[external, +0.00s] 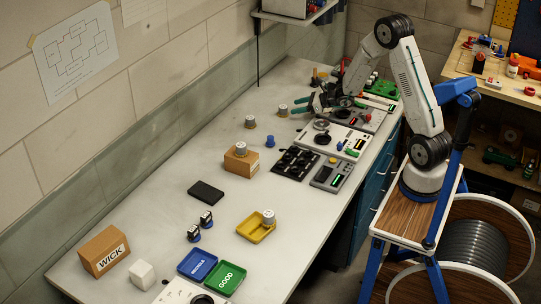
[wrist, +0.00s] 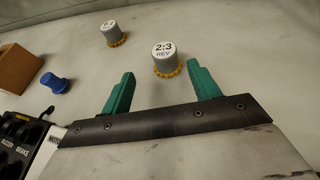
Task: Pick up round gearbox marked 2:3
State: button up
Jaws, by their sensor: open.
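The round gearbox marked 2:3 REV (wrist: 165,57) stands upright on the bench, a grey cylinder with a white top label and a yellow toothed base. In the external view, this gearbox (external: 283,111) stands just left of my gripper (external: 304,104). In the wrist view, my gripper (wrist: 160,84) has its green fingers spread wide and nothing between them. The gearbox lies just beyond the fingertips, roughly centred on the gap, apart from both. A similar gearbox (wrist: 114,33) stands farther off to the left; its label is too small to read.
A blue knob-like part (wrist: 55,83) and a cardboard box (wrist: 17,68) lie left of my gripper. A black switch panel (external: 295,163) is nearby. Other gearboxes stand on the cardboard box (external: 237,165) and at the yellow tray (external: 248,232). Bench around the marked gearbox is clear.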

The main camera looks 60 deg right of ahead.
aim_at(283, 110)
jog(key=shift+w+d+f, duration=0.1)
jog(key=shift+w+f, duration=0.2)
jog(key=x, duration=0.7)
jog(key=shift+w+d, duration=0.1)
jog(key=shift+d, duration=0.15)
jog(key=shift+c, duration=0.3)
jog(key=c, duration=1)
